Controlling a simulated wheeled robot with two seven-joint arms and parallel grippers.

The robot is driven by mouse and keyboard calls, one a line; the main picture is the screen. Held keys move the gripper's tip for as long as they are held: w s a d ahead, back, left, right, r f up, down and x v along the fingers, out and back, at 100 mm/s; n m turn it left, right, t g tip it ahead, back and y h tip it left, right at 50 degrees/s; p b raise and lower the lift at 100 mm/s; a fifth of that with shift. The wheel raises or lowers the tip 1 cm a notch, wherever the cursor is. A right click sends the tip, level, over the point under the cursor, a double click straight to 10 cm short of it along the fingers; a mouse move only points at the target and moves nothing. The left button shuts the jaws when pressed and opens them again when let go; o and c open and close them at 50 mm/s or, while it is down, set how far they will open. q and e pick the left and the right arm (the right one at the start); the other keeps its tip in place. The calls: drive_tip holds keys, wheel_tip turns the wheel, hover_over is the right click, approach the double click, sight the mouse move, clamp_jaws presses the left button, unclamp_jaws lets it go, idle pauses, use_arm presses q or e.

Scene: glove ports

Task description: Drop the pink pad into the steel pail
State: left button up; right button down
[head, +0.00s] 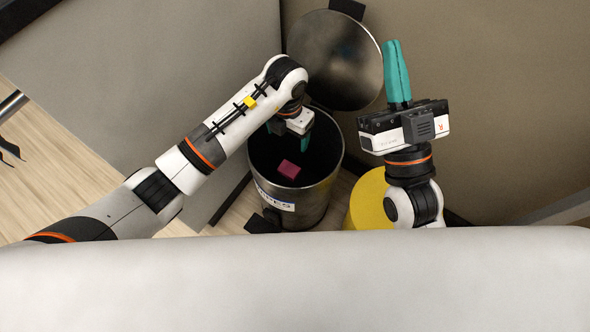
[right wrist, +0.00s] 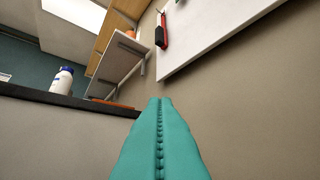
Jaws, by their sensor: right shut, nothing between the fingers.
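The steel pail (head: 322,199) stands on the floor with its round lid (head: 336,58) tipped up behind it. The pink pad (head: 289,169) shows inside the pail's dark opening, apart from any finger; I cannot tell whether it rests on the bottom. My left gripper (head: 290,135) is over the far part of the pail's mouth, with its teal fingers spread and nothing seen between them. My right gripper (head: 398,72) is right of the pail and lid, fingers pointing up, shut and empty. Its closed teal fingers fill the lower middle of the right wrist view (right wrist: 160,140).
A yellow round container (head: 368,200) stands right of the pail, partly behind my right arm. Beige walls close in behind. A pale padded edge (head: 300,285) crosses the front. The right wrist view shows a white bottle (right wrist: 62,80) on a dark ledge and a white board (right wrist: 215,35).

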use_arm(q)
wheel_tip(320, 180, up, 12)
drive_tip(key=p, duration=0.3)
drive_tip(key=shift+p, duration=0.35)
use_arm(e)
wheel_tip(320, 180, down, 12)
drive_tip(key=w+d+g+h, duration=0.1)
drive_tip(key=w+g+h, duration=0.1)
drive_tip(key=g, duration=0.7)
drive_tip(key=shift+w+d+f+g+h, duration=0.15)
drive_tip(key=shift+w+f+g+h, duration=0.1)
drive_tip(key=shift+w+g+h, duration=0.25)
use_arm(q)
drive_tip(key=shift+r, duration=0.1)
use_arm(e)
drive_tip(key=shift+f, duration=0.1)
